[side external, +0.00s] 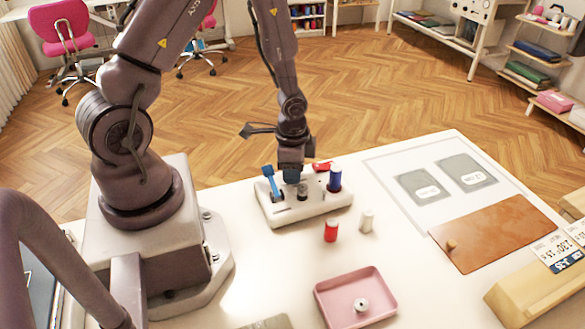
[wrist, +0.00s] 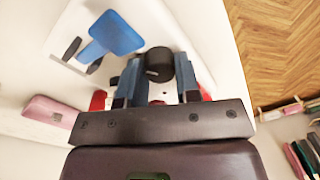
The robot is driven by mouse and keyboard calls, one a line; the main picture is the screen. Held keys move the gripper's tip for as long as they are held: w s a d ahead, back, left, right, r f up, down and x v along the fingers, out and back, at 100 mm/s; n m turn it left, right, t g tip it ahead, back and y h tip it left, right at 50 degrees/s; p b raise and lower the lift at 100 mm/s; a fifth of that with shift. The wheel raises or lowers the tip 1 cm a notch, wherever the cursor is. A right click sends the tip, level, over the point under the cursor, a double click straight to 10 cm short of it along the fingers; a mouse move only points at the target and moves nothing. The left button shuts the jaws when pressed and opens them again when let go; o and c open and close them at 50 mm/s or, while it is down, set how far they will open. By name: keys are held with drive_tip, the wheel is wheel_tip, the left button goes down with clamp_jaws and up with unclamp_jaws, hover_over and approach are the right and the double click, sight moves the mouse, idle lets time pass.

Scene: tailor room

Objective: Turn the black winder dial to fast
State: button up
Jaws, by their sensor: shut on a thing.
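The black winder dial (wrist: 158,64) shows as a round black knob between the two blue-grey fingers of my gripper (wrist: 158,80) in the wrist view. My gripper is shut on it, pointing down. In the side view my gripper (side external: 291,178) is low over the white winder base (side external: 318,207), and its fingers hide much of what they hold. A blue paddle lever (side external: 270,181) stands on the base to the left; it also shows in the wrist view (wrist: 117,34). The dial's markings and setting cannot be read.
A blue spool (side external: 335,178) stands on the base's right end, close to my gripper, with a red part (side external: 322,166) behind. A red spool (side external: 331,231) and a white spool (side external: 366,221) stand in front. A pink tray (side external: 327,308) lies nearer the camera.

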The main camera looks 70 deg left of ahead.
drive_tip(key=o, duration=0.6)
drive_tip(key=shift+o, duration=0.2)
drive_tip(key=shift+r, duration=0.1)
wheel_tip(320, 180, up, 13)
drive_tip(key=shift+s+d, duration=0.15)
drive_tip(key=shift+d, duration=0.1)
drive_tip(key=s+d+r+n+t, duration=0.2)
drive_tip(key=s+d+r, duration=0.2)
drive_tip(key=r, duration=0.4)
drive_tip(key=s+d+r+n+t, duration=0.3)
drive_tip(key=s+d+r, duration=0.1)
drive_tip(key=r, duration=0.5)
drive_tip(key=shift+s+d+r+h, duration=0.2)
drive_tip(key=shift+s+d+h, duration=0.15)
drive_tip(key=shift+d, duration=0.4)
